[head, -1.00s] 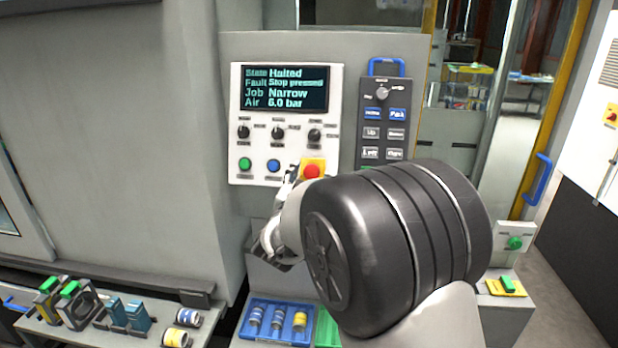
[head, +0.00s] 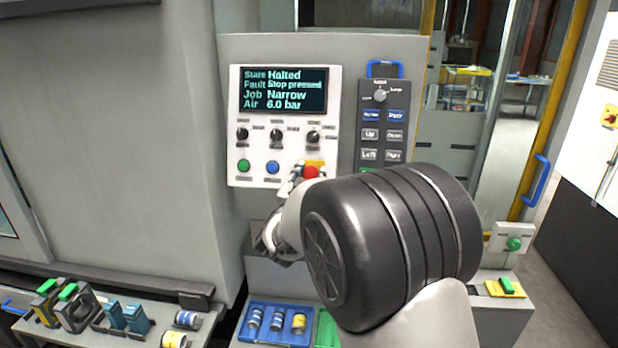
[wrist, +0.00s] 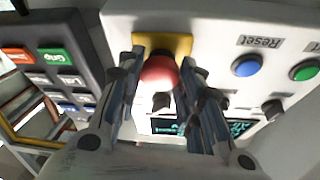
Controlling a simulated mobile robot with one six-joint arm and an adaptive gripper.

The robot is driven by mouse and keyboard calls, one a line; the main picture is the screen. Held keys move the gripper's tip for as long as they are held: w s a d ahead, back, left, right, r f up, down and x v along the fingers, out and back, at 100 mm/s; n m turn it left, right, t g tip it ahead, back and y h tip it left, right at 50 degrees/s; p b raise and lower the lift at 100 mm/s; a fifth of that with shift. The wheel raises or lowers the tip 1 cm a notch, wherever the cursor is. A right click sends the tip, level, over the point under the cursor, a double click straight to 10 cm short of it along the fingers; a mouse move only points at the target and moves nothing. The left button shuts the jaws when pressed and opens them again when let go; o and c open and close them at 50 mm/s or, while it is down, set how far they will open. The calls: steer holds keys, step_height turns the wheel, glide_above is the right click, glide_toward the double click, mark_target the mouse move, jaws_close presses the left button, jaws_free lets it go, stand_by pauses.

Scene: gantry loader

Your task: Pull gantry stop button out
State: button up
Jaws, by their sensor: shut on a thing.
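The gantry stop button is a red mushroom button (head: 311,172) on a yellow plate (head: 314,163) at the lower right of the white control panel. In the wrist view the red button (wrist: 159,70) sits between the two fingers of my gripper (wrist: 158,78), with the yellow plate (wrist: 178,44) behind it. My gripper (head: 297,178) is shut on the red button. My arm hides part of the plate in the head view. The screen (head: 284,89) reads State Halted, Fault Stop pressed, Job Narrow, Air 6.0 bar.
A green button (head: 243,166) and a blue Reset button (head: 273,167) are left of the stop button, below several black knobs. A dark pendant (head: 383,125) hangs to the right. A blue tray (head: 270,338) of cylinders stands below.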

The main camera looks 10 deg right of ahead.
jaws_close()
steer(key=shift+s+a+r, duration=0.15)
steer(key=shift+s+r, duration=0.05)
steer(key=shift+s, duration=0.1)
steer(key=shift+o, duration=1.9)
jaws_free()
steer(key=shift+o, duration=1.4)
steer(key=shift+s, duration=0.2)
steer(key=shift+o, duration=1)
steer(key=shift+w, duration=0.1)
steer(key=v, duration=1.2)
